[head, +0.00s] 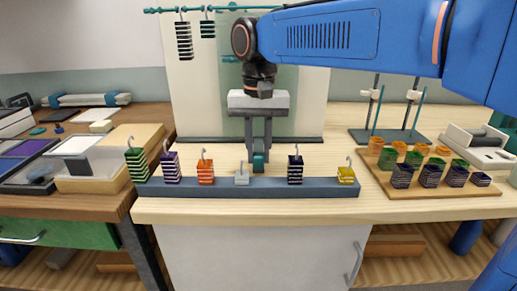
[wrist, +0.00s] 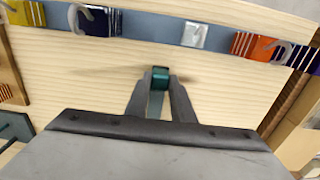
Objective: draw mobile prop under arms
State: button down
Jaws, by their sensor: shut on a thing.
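My gripper (head: 259,160) points down in front of the backboard and is shut on a small teal block, which appears to be the prop (wrist: 160,77). In the wrist view the block sits between my two fingertips (wrist: 160,92), over bare wood. The mobile's teal arms (head: 165,10) run along the top of the pale backboard (head: 200,95). Two dark striped weights, one longer (head: 184,40) and one shorter (head: 207,29), hang at their left end. My arm hides the right part of the arms. I cannot tell whether the block touches the bench.
A grey-blue rack (head: 325,188) with several hooked weights lies along the bench front, just before my gripper. A wooden tray (head: 440,190) of striped blocks and a stand (head: 395,135) with teal rods are at right. Trays and boxes fill the left bench.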

jog(key=shift+s, duration=0.15)
jog(key=c, duration=1.5)
grip_release()
jog(key=shift+r, duration=0.1)
notch_tip(320, 180, up, 17)
jog(key=shift+r, duration=0.15)
jog(key=shift+s, duration=0.1)
